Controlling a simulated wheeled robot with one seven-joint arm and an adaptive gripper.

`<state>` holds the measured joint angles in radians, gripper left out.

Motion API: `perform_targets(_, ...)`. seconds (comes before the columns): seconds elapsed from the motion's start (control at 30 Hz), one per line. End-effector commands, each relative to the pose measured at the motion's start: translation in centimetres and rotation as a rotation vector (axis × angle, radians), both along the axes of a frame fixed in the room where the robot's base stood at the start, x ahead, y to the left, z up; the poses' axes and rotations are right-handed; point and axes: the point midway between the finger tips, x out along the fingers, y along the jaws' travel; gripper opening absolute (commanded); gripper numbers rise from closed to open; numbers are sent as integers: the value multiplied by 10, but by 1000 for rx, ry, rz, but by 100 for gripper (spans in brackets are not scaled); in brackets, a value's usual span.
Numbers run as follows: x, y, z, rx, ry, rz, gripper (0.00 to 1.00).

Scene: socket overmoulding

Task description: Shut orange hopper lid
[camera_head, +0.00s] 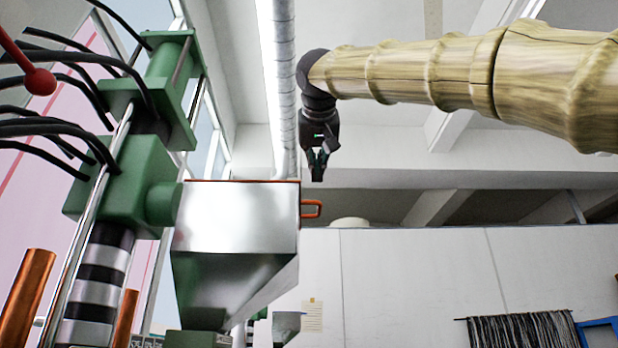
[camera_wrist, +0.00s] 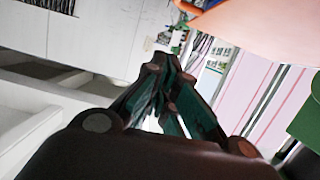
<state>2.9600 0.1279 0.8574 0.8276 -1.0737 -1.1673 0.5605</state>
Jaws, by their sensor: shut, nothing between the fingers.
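The silver hopper (camera_head: 236,222) stands at the middle left in the head view. The orange lid (camera_head: 240,181) shows only as a thin edge along the hopper's top, and it looks flat there. Its orange handle (camera_head: 311,208) sticks out at the hopper's right side. In the wrist view a smooth orange surface (camera_wrist: 262,20), seemingly the lid, fills the upper right. My gripper (camera_head: 317,166) is shut and empty, pointing down above and slightly right of the handle, apart from it. Its fingers (camera_wrist: 160,74) meet in the wrist view. The lid's upper face is hidden in the head view.
A green machine column (camera_head: 125,180) with black hoses stands left of the hopper. A vertical grey pipe (camera_head: 285,90) rises behind the hopper. A white wall (camera_head: 420,280) lies behind, and the space right of the handle looks free.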

Motion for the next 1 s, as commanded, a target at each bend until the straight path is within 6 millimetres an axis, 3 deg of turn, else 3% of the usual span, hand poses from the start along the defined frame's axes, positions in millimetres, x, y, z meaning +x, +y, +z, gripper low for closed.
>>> perform_targets(0.03, 0, -3, -14, 22, -3, -2, 0)
perform_targets(0.4, -1, -11, -46, 159, -13, 0, 0)
perform_targets(1.0, -1, -14, -62, 235, -15, 0, 0)
